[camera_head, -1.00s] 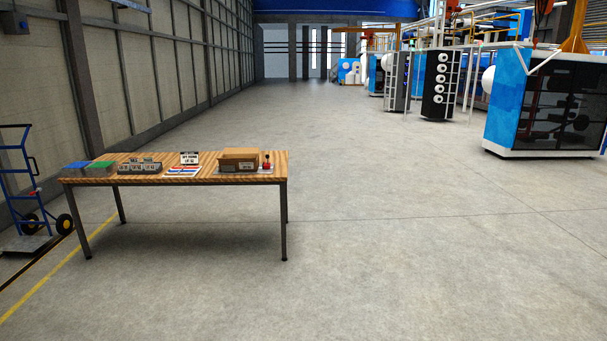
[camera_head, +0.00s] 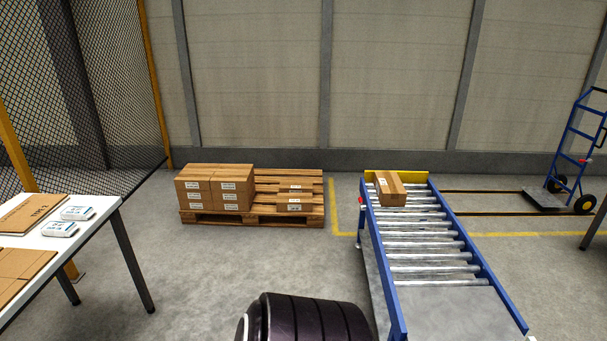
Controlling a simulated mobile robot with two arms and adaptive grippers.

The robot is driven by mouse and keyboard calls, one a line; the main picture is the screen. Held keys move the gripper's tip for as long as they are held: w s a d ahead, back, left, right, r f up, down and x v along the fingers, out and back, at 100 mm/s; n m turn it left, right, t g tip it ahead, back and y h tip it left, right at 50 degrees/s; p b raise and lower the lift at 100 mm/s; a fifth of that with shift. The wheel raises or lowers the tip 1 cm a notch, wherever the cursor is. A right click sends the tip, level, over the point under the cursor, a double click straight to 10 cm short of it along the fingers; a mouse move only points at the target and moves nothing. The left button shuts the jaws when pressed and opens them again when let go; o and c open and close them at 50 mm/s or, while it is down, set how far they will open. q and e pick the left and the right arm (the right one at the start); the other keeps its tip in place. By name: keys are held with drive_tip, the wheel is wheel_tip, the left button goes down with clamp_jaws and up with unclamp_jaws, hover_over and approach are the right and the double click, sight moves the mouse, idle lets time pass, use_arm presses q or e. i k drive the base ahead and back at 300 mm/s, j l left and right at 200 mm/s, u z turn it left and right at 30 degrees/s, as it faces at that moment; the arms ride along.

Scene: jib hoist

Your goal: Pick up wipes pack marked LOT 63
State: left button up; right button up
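Two white and blue packs, which look like wipes packs, lie on a white table at the left. One pack (camera_head: 78,213) is farther back and the other pack (camera_head: 60,229) is just in front of it. Their print is too small to read, so I cannot tell which is marked LOT 63. Neither gripper is in view. A dark rounded part of my own arm shows at the bottom middle, apart from the table.
The white table (camera_head: 100,209) also bears flat cardboard pieces (camera_head: 32,212). A pallet (camera_head: 254,217) with several cartons stands by the wall. A roller conveyor (camera_head: 425,240) with one carton (camera_head: 390,190) is at the right.

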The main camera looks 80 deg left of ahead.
sight(55, 229)
drive_tip(key=u, duration=2.35)
drive_tip(key=j+u, duration=0.1)
drive_tip(key=u, duration=0.3)
drive_tip(key=i+u, duration=0.1)
drive_tip(key=u, duration=1.15)
drive_tip(key=i+u, duration=0.25)
drive_tip(key=i, duration=1)
